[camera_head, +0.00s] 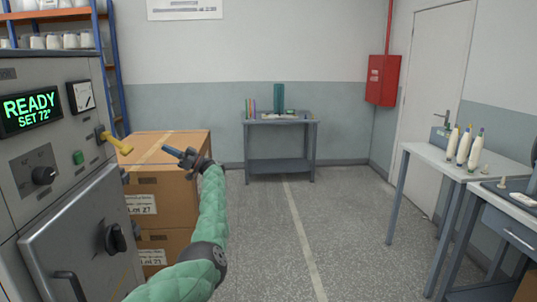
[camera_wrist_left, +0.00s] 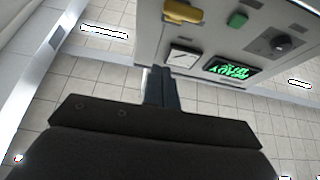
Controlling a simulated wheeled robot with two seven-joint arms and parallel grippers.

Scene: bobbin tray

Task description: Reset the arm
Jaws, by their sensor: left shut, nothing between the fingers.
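My left gripper (camera_head: 174,153) is shut and empty, held in the air in front of the stacked cardboard boxes (camera_head: 165,180) in the head view. My green-sleeved left arm reaches up to it from the bottom. In the left wrist view, the shut fingers (camera_wrist_left: 161,75) point toward the grey machine panel (camera_wrist_left: 225,35), with a visible gap in the head view between gripper and panel. A yellow lever handle (camera_head: 118,143) sticks out from the machine to the left of the gripper; it also shows in the wrist view (camera_wrist_left: 184,12). My right gripper is not in view.
The grey machine (camera_head: 60,150) stands at the left, its display (camera_head: 31,108) reading READY SET 72°. A small table (camera_head: 281,122) stands at the back wall. A bench (camera_head: 440,160) with bobbins (camera_head: 463,146) stands at the right. The middle floor is clear.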

